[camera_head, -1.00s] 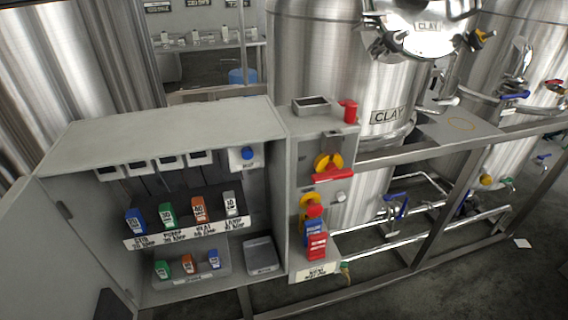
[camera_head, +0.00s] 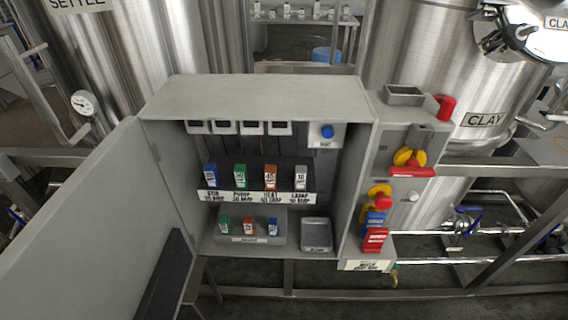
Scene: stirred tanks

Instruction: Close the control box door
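The grey control box (camera_head: 262,92) stands open in the middle of the head view. Its door (camera_head: 88,226) is swung wide open to the left, hinged on the box's left edge. The door's inner face shows, with a dark panel (camera_head: 166,278) low on it. Inside are several coloured breakers (camera_head: 240,176) in a labelled row, smaller coloured blocks (camera_head: 248,226) below, a blue button (camera_head: 327,132) and a grey lidded box (camera_head: 316,234). The door's lower left part runs out of the picture. My gripper is not in view.
A side panel (camera_head: 408,150) right of the box carries yellow and red handles and red and blue locks. Steel tanks (camera_head: 425,60) stand behind. A metal frame rail (camera_head: 500,158) and pipes run right. A gauge (camera_head: 84,103) is at left. Floor shows below the box.

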